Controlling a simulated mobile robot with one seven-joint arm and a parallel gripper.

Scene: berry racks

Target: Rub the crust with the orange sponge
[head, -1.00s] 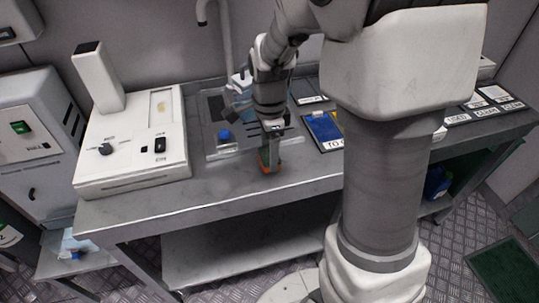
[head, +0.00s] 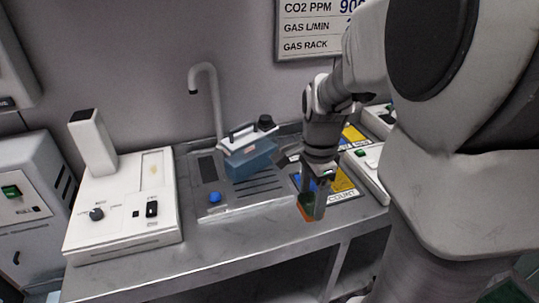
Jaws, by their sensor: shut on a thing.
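My gripper (head: 313,198) is shut on the orange sponge (head: 306,212), which has a dark green part above its orange part. Gripper and sponge are near the bench's front edge, at the blue and yellow mat marked COUNT; whether the sponge touches the surface I cannot tell. A small tan-yellow patch (head: 154,169), which may be the crust, shows on the pale inset plate of the white machine at the left. The sponge is well to the right of this patch, apart from it.
The white machine (head: 121,222) has a knob, a switch and an upright column. Between it and my gripper are a sink-like tray (head: 222,211) with a blue knob (head: 214,197), a tap (head: 215,105) and a blue handled container (head: 250,160). The front bench strip is mostly clear.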

